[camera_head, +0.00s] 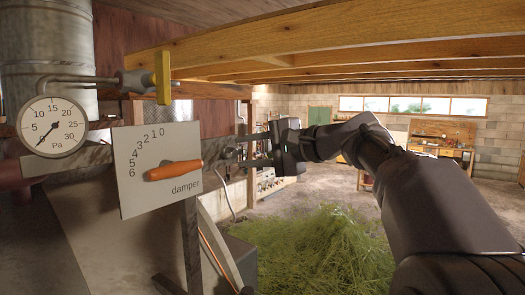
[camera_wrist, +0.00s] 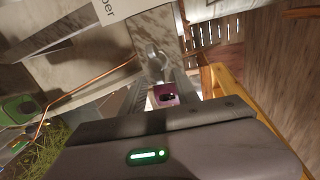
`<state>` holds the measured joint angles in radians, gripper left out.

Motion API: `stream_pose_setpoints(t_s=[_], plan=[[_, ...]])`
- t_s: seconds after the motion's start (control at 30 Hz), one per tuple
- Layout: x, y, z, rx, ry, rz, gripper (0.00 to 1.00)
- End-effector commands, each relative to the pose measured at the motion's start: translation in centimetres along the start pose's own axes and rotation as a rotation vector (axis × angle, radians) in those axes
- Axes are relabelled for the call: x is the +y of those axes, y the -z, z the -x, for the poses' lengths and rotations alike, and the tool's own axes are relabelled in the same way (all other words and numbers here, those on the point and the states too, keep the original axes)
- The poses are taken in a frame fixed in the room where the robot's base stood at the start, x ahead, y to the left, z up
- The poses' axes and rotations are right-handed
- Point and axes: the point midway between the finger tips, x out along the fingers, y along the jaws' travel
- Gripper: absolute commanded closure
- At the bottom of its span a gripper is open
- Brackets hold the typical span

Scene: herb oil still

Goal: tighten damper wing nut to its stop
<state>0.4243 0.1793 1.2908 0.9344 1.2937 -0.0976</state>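The wing nut (camera_head: 229,153) is a small grey metal piece right of the white damper plate (camera_head: 130,195). It also shows in the wrist view (camera_wrist: 153,64), just beyond my fingertips. My gripper (camera_head: 243,151) reaches in from the right, its two fingers apart, one above the other. In the wrist view the fingers (camera_wrist: 163,80) stand apart with a gap between them. I see no clear contact with the nut. The orange damper handle (camera_head: 174,170) lies across the plate, its left end near the 6.
A round Pa gauge (camera_head: 52,126) with its needle low and a yellow-handled valve (camera_head: 163,76) are at upper left. Wooden beams (camera_head: 330,40) run overhead. Green herbs (camera_head: 325,250) are heaped below my arm. A copper-coloured tube (camera_wrist: 90,82) crosses the wrist view's left side.

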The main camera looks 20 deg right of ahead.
Motion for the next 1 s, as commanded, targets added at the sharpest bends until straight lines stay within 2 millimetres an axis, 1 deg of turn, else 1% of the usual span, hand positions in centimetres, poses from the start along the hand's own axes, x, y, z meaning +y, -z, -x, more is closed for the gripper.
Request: stream_pose_setpoints(t_s=[0.07, 0.17, 0.4, 0.5, 0.53, 0.6, 0.7, 1.0], plan=[[0.1, 0.1, 1.2, 0.004, 0.001, 0.001, 0.63], [0.2, 0.1, 3.8, 0.006, 0.001, 0.001, 0.63], [0.2, 0.1, 11.6, 0.007, 0.001, 0.000, 0.63], [0.1, 0.1, 14.2, 0.006, 0.000, 0.000, 0.63], [0.1, 0.1, 14.8, 0.005, 0.000, 0.000, 0.63], [0.1, 0.1, 15.9, 0.003, -0.001, -0.001, 0.63], [0.1, 0.0, 16.7, 0.002, 0.000, -0.001, 0.63], [0.0, 0.0, 16.9, 0.000, -0.001, -0.001, 0.63]])
